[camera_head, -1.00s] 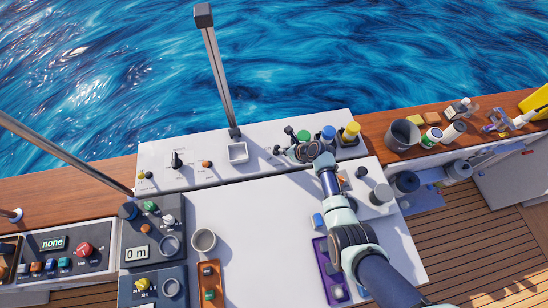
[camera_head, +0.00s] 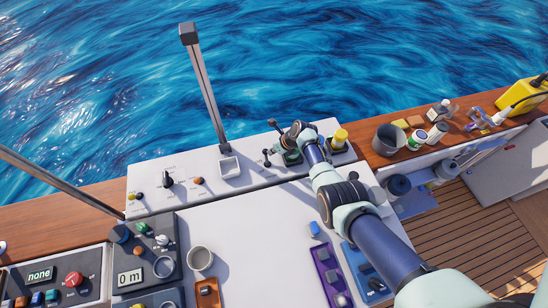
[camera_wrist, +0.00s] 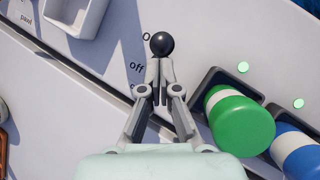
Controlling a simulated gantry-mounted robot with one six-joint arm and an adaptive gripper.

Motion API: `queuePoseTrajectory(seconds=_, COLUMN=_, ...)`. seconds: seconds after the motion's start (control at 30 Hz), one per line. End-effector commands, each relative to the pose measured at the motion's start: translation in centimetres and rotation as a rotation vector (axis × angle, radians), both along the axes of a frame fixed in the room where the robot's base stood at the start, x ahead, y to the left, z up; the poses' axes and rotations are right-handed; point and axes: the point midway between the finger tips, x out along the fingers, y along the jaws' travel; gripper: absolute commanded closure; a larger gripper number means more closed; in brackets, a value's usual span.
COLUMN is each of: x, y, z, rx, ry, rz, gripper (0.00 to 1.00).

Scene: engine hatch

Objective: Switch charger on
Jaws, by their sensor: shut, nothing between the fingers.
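A lever with a black ball knob (camera_wrist: 161,44) stands on the white panel beside a printed "off" label in the wrist view; a second label above is only partly visible. My gripper (camera_wrist: 160,68) is shut and empty, with its fingertips right at the knob's near side. I cannot tell whether they touch it. No charger label is readable. In the head view, my arm's end covers part of the panel near two small black-knobbed levers (camera_head: 266,153), and the fingertips are hard to make out there.
A green-capped cylinder (camera_wrist: 240,122) and a blue-capped one (camera_wrist: 297,152) sit in recesses close to the right of my gripper. A white square holder (camera_wrist: 75,12) is at upper left. A tall post (camera_head: 205,90) rises left of my arm.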

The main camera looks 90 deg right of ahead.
Motion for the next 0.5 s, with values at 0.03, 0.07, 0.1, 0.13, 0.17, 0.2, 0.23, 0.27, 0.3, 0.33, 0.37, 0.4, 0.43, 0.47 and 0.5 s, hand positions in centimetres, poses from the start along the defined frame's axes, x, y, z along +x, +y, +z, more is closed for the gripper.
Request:
queuePoseTrajectory(seconds=0.03, x=0.01, y=-0.01, z=0.59, rx=0.000, ry=0.000, rz=0.000, gripper=1.00)
queuePoseTrajectory(seconds=0.07, x=0.02, y=-0.01, z=0.73, rx=0.000, ry=0.000, rz=0.000, gripper=1.00)
queuePoseTrajectory(seconds=0.1, x=0.01, y=-0.01, z=0.92, rx=0.000, ry=0.000, rz=0.000, gripper=1.00)
queuePoseTrajectory(seconds=0.13, x=0.01, y=-0.01, z=1.01, rx=0.000, ry=0.000, rz=0.000, gripper=1.00)
queuePoseTrajectory(seconds=0.17, x=0.02, y=-0.01, z=1.06, rx=0.000, ry=0.000, rz=0.000, gripper=1.00)
queuePoseTrajectory(seconds=0.2, x=0.01, y=0.00, z=1.07, rx=0.000, ry=0.000, rz=0.000, gripper=1.00)
queuePoseTrajectory(seconds=0.23, x=0.02, y=0.00, z=1.05, rx=-0.001, ry=-0.001, rz=0.000, gripper=1.00)
queuePoseTrajectory(seconds=0.27, x=0.01, y=0.00, z=1.01, rx=0.000, ry=0.000, rz=0.000, gripper=1.00)
queuePoseTrajectory(seconds=0.3, x=0.01, y=-0.01, z=0.97, rx=-0.001, ry=-0.001, rz=0.000, gripper=1.00)
queuePoseTrajectory(seconds=0.33, x=0.02, y=-0.01, z=0.96, rx=-0.001, ry=-0.001, rz=0.000, gripper=1.00)
queuePoseTrajectory(seconds=0.37, x=0.02, y=-0.01, z=0.96, rx=-0.001, ry=-0.001, rz=0.000, gripper=1.00)
queuePoseTrajectory(seconds=0.4, x=0.02, y=-0.01, z=0.96, rx=-0.001, ry=-0.001, rz=0.000, gripper=1.00)
queuePoseTrajectory(seconds=0.43, x=0.01, y=-0.02, z=0.95, rx=-0.001, ry=-0.001, rz=0.000, gripper=1.00)
queuePoseTrajectory(seconds=0.47, x=0.02, y=-0.01, z=0.98, rx=-0.001, ry=-0.001, rz=0.000, gripper=1.00)
queuePoseTrajectory(seconds=0.5, x=-0.01, y=0.02, z=1.06, rx=-0.001, ry=-0.001, rz=0.000, gripper=1.00)
